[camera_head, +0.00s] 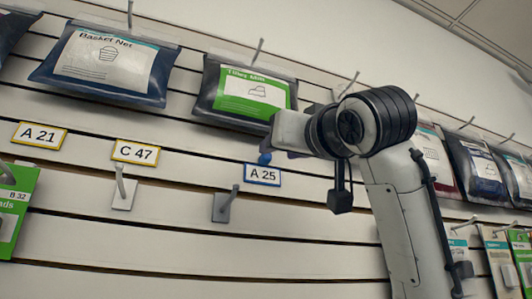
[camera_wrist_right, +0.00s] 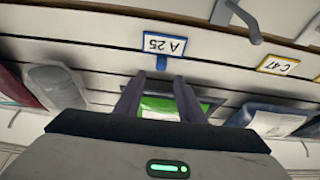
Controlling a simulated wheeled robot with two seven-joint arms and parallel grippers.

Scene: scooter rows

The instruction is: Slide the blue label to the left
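The blue-bordered label "A 25" (camera_head: 262,174) sits on a wall slat, right of two yellow-bordered labels. It has a small blue knob (camera_head: 264,158) on its top edge. The label shows upside down in the right wrist view (camera_wrist_right: 164,44), with the knob pointing toward my gripper. My right gripper (camera_head: 279,154) is just above the label in the head view, its fingers partly hidden by its own body. In the wrist view my right gripper (camera_wrist_right: 158,80) has its fingers apart, and the knob lies just beyond and between the fingertips. My left gripper is out of view.
Yellow labels "A 21" (camera_head: 39,135) and "C 47" (camera_head: 135,152) are to the left on the same slat. A grey hook (camera_head: 226,204) juts out below left of the blue label. A green-labelled bag (camera_head: 248,92) hangs above. Slat between "C 47" and "A 25" looks clear.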

